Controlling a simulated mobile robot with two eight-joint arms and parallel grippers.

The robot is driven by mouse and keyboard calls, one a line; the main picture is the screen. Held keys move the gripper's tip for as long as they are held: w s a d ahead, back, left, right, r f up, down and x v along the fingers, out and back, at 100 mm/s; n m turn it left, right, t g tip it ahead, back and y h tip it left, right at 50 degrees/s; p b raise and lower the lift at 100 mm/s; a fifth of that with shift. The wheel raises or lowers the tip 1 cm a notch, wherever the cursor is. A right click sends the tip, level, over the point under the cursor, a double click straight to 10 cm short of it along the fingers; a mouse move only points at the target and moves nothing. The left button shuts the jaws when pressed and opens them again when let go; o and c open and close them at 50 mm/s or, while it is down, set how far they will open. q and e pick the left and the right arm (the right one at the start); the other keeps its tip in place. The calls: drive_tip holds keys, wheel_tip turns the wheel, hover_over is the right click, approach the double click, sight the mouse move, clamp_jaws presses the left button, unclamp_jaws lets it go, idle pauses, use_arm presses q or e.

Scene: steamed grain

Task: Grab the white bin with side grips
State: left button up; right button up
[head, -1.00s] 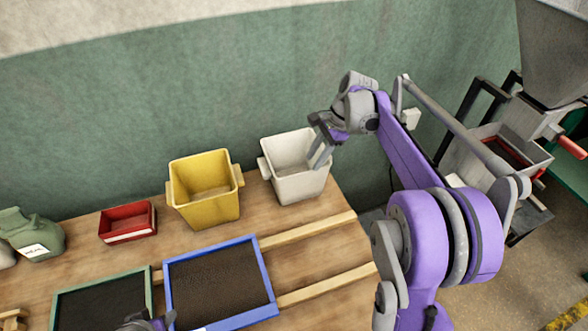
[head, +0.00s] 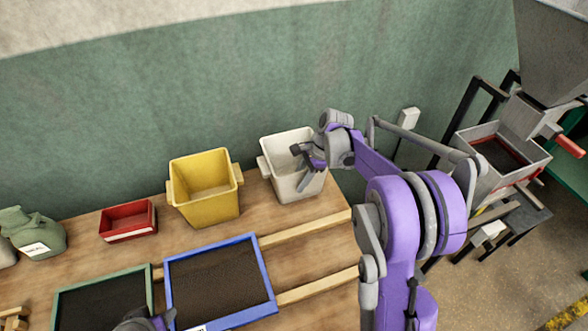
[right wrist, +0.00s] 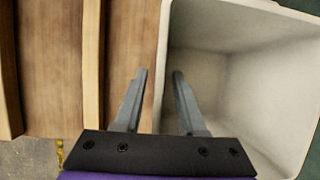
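The white bin (head: 283,184) stands upright at the right end of the wooden table, with a grip block on its left side. My right gripper (head: 299,168) is at its right front rim. In the right wrist view my right gripper (right wrist: 159,74) is open, its fingers astride one wall of the white bin (right wrist: 245,90), one finger outside and one inside. A gap shows between the fingers, and whether either touches the wall cannot be told. My left gripper (head: 147,324) only just shows at the bottom edge; its fingers are unclear.
A yellow bin (head: 205,210) stands left of the white one, then a red box (head: 128,233) and a green sack (head: 38,238). A blue-framed tray (head: 262,262) and a green-framed tray (head: 150,285) lie in front. Wooden rails (head: 305,229) run toward the right edge. Machinery (head: 500,160) stands at right.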

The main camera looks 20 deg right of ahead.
drive_tip(key=shift+f, duration=0.25)
idle(0.6)
clamp_jaws()
idle(1.4)
